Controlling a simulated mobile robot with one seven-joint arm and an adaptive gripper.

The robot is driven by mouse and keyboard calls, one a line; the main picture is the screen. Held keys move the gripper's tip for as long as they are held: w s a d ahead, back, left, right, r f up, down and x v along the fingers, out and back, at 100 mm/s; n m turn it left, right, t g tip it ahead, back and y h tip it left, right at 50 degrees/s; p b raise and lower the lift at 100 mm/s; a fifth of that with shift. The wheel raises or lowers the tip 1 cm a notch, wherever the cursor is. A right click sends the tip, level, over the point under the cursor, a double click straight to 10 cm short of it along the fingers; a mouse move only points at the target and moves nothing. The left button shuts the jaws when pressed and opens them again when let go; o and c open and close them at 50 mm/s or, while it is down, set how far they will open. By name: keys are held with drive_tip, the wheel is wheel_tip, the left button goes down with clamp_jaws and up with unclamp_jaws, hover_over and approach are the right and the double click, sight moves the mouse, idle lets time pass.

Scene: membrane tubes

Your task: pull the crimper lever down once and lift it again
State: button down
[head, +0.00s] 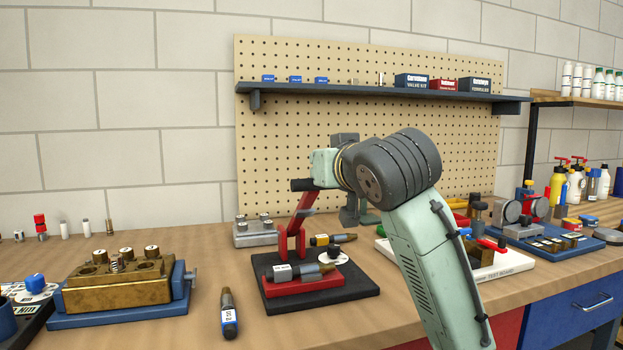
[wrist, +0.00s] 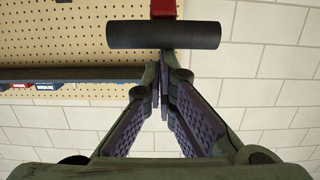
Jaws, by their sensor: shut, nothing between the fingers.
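The crimper stands on a dark base plate (head: 345,291) on the bench. Its red lever (head: 298,212) is raised and tilted, with a black cylindrical handle (head: 302,185) at the top. In the wrist view the handle (wrist: 163,35) lies crosswise just beyond the fingertips, with a bit of the red lever (wrist: 163,8) behind it. My gripper (wrist: 162,62) is shut and empty, its two fingers meeting at the tips. I cannot tell whether the tips touch the handle. A tube with a dark tip lies on the crimper's red cradle (head: 302,285).
A brass block on a blue tray (head: 118,313) stands at the left, and a loose tube (head: 229,314) lies between it and the crimper. A grey block with knobs (head: 256,233) stands behind the crimper. A shelf (head: 350,90) runs along the pegboard. A white board (head: 485,268) lies at the right.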

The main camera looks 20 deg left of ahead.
drive_tip(key=s+d+f+t+y+b, duration=0.1)
drive_tip(key=s+d+f+t+b, duration=0.1)
drive_tip(key=f+b, duration=0.7)
drive_tip(key=s+d+f+t+y+b, duration=0.2)
drive_tip(key=s+f+t+b, duration=0.1)
drive_tip(key=f+b, duration=0.6)
drive_tip(key=shift+s+y, duration=0.3)
drive_tip(key=shift+s, duration=0.25)
drive_tip(key=shift+f, duration=0.2)
